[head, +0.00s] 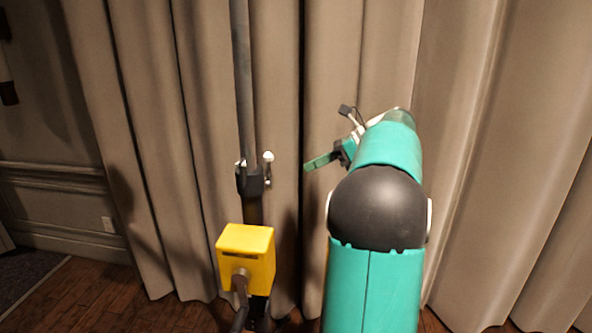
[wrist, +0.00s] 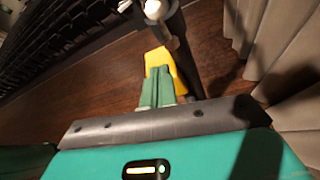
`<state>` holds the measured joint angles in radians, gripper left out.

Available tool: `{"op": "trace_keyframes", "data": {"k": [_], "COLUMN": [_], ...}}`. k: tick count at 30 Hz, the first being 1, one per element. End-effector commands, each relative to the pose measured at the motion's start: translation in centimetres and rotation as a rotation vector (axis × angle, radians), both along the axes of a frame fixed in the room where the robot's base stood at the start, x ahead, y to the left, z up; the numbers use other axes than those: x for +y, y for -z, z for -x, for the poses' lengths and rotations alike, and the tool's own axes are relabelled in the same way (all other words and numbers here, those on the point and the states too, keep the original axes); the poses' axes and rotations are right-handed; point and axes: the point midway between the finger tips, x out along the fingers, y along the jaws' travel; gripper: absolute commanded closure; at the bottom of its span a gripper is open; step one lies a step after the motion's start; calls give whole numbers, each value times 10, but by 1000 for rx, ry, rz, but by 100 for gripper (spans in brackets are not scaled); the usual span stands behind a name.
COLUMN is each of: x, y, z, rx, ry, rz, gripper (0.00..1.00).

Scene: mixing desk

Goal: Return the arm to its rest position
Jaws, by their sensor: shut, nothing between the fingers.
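My gripper (head: 310,164) shows in the head view at the end of my teal and black arm, left of the arm's bend. Its green fingers point left, toward the dark pole of a stand, with the curtain behind. In the wrist view my gripper (wrist: 158,72) is shut, its green fingers together with nothing between them. The yellow box shows beyond the fingertips there. Part of the wrist is hidden behind the arm in the head view.
A dark upright stand (head: 244,100) with a white-tipped clamp carries a yellow box (head: 245,254), left of my arm. A beige curtain (head: 480,150) fills the back. Wooden floor (head: 105,295) is bare at lower left. A dark ribbed surface (wrist: 50,35) lies at upper left in the wrist view.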

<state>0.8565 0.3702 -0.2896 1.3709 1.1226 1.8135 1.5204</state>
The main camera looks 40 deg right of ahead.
Motion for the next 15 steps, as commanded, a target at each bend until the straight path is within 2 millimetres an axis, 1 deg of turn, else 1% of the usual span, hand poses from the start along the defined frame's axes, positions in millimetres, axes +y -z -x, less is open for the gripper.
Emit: {"op": "trace_keyframes", "data": {"k": [4, 11, 14, 15], "x": [-4, 1, 20, 33], "y": [-1, -2, -3, -3], "z": [3, 3, -1, -4], "rx": [0, -2, -14, -23], "ry": [0, -6, -44, -71], "rz": [0, 7, 54, 92], "gripper": [100, 100, 100, 100]}}
